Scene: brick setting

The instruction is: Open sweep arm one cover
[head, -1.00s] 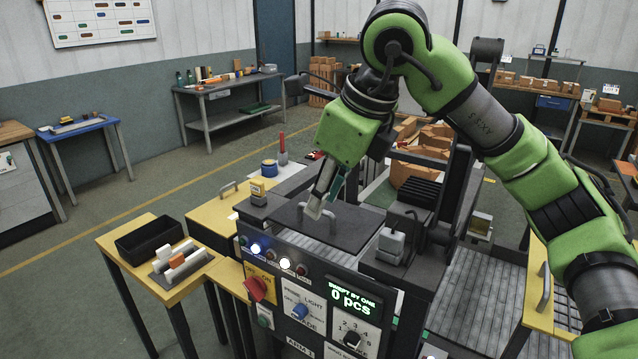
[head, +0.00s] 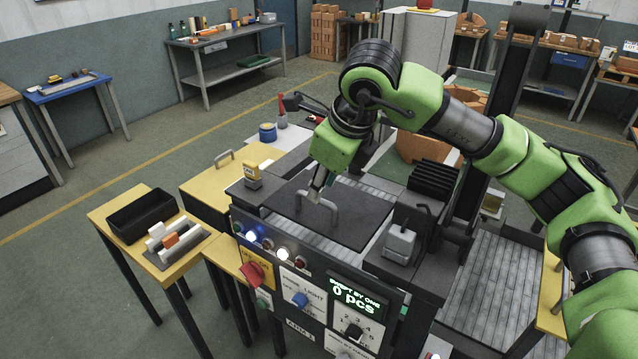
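The sweep arm one cover is the dark grey flat plate (head: 352,222) on top of the machine, above the panel marked ARM 1. It lies flat and looks closed. A light grey bar handle (head: 326,206) stands up near its front left edge. My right gripper (head: 316,194) points down at this handle, at its left end. Its fingers overlap the handle in the picture; I cannot tell whether they grip it. My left gripper is not in view.
The control panel (head: 300,283) has a red knob (head: 252,274) and a display (head: 357,301) reading 0 pcs. A yellow lidded surface (head: 215,190) adjoins at left. A side table holds a black bin (head: 143,215). Dark blocks (head: 400,240) stand right of the cover.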

